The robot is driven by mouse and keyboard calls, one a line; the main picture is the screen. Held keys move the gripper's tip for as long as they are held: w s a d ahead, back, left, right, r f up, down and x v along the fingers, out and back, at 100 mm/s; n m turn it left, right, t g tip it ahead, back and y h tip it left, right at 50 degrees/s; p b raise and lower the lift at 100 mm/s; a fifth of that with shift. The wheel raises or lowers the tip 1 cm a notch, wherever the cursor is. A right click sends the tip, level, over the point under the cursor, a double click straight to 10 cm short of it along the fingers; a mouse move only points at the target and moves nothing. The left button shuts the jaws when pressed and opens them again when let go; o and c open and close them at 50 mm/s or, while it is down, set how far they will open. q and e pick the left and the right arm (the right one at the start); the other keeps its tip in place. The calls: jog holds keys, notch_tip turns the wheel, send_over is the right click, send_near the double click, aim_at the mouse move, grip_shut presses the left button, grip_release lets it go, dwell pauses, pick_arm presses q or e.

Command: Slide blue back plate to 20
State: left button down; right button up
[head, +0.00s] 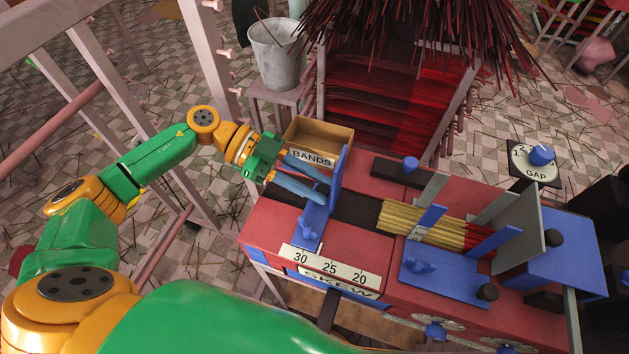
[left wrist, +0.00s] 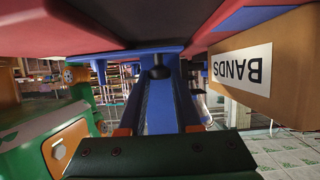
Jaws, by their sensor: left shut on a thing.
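The blue back plate (head: 341,168) stands upright on the red bench, with a blue foot and wing knob (head: 309,231) at its near end. The foot lies beside the 30 end of the white SKEW scale (head: 329,266); the exact reading is too small to tell. The 20 mark is farther right. My left gripper (head: 326,188) reaches the plate's left face. In the left wrist view, its two blue fingers (left wrist: 168,84) close around a dark knob (left wrist: 158,71) on the blue plate (left wrist: 135,48). My right gripper is not in view.
The BANDS box (head: 318,140) is close behind my left gripper. A dark channel (head: 362,208) runs right from the plate to a banded yellow-and-red stick bundle (head: 398,219). A blue clamp plate (head: 440,274) and grey plates (head: 520,237) stand farther right.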

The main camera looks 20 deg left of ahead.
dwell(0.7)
pick_arm(q)
jog(key=shift+r, duration=0.1)
jog(key=d+p, duration=0.2)
jog(key=p, duration=0.1)
jog(key=shift+s+d+r, duration=0.2)
jog(key=shift+r, duration=0.2)
jog(key=d, duration=0.1)
jog(key=d+p, duration=0.1)
jog(key=d, duration=0.1)
jog(key=d+p, duration=0.1)
jog(key=shift+d+f, duration=0.3)
jog(key=shift+d, duration=0.05)
jog(key=shift+d+f, duration=0.15)
jog(key=shift+d, duration=0.1)
jog(key=c, duration=0.6)
grip_release()
jog(key=shift+c, duration=0.2)
jog(key=shift+a, duration=0.1)
